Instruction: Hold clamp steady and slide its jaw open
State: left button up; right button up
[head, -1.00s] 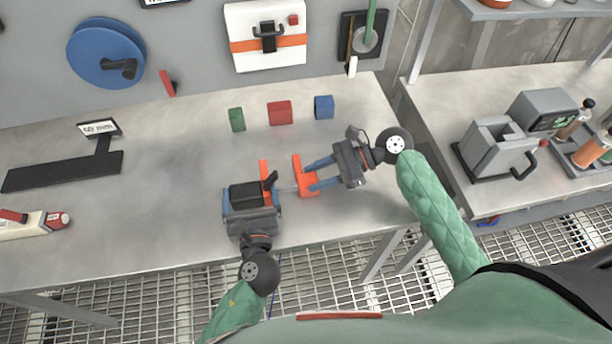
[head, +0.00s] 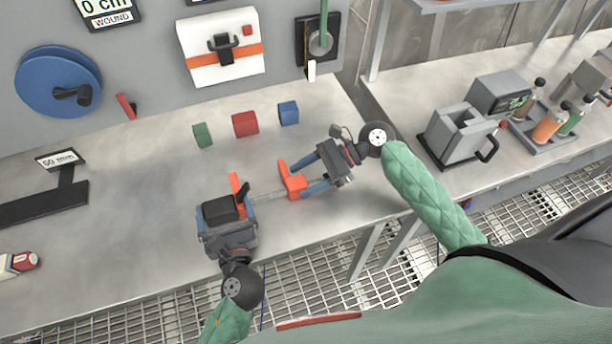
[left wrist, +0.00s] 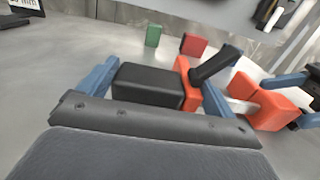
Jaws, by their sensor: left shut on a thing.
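The clamp lies on the steel bench, with a black body (head: 222,208), an orange fixed jaw (head: 236,184), a thin metal bar (head: 268,196) and an orange sliding jaw (head: 289,181). A gap with bare bar separates the two jaws. My left gripper (head: 238,212) is shut on the black body; in the left wrist view its blue fingers flank the body (left wrist: 148,86). My right gripper (head: 308,176) comes from the right, its blue fingers on both sides of the sliding jaw, which also shows in the left wrist view (left wrist: 268,108). Their exact contact is partly hidden.
Green (head: 202,135), red (head: 245,124) and blue (head: 288,113) blocks stand behind the clamp. A dark stand with a "50 mm" sign (head: 60,160) is at left. The bench's front edge is close to my left gripper. Bare bench lies left of the clamp.

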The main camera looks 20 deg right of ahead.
jog(key=shift+d, duration=0.1)
jog(key=v, duration=1.1)
jog(key=shift+d+r, duration=0.15)
jog(key=shift+d, duration=0.25)
pick_arm(q)
jog(key=o, duration=0.8)
jog(key=shift+s, duration=0.1)
